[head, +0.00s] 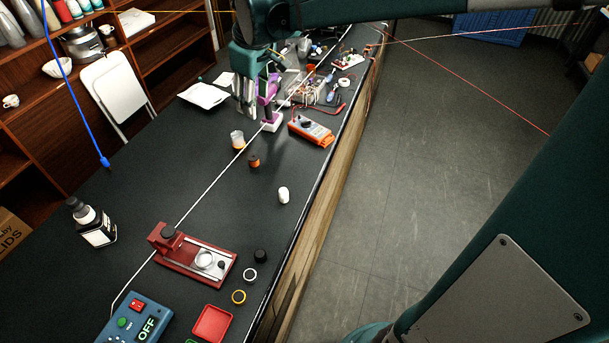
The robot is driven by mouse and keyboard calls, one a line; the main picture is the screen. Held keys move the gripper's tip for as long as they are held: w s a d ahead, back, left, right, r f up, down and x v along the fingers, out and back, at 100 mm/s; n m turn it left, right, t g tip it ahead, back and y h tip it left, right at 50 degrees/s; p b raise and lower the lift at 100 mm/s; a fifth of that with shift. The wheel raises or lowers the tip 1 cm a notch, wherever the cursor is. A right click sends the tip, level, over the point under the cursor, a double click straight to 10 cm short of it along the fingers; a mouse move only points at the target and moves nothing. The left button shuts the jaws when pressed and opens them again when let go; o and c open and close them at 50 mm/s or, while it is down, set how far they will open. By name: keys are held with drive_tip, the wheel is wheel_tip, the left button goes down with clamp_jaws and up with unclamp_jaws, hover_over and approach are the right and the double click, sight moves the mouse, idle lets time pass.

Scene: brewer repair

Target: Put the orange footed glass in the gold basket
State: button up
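An orange meter (311,131), a small orange-brown jar (254,161) and a white piece (283,195) stand nearby.

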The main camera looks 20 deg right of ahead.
drive_tip(key=s+d+f+m+t, duration=0.1)
drive_tip(key=s+f+m+t, duration=0.1)
drive_tip(key=s, duration=1.2)
drive_tip(key=s+d+f+m+t, duration=0.1)
drive_tip(key=s+m, duration=0.4)
drive_tip(key=s, duration=1)
drive_tip(key=shift+s+d+f+t, duration=0.2)
drive_tip(key=shift+f+t, duration=0.3)
drive_tip(key=shift+f, duration=0.45)
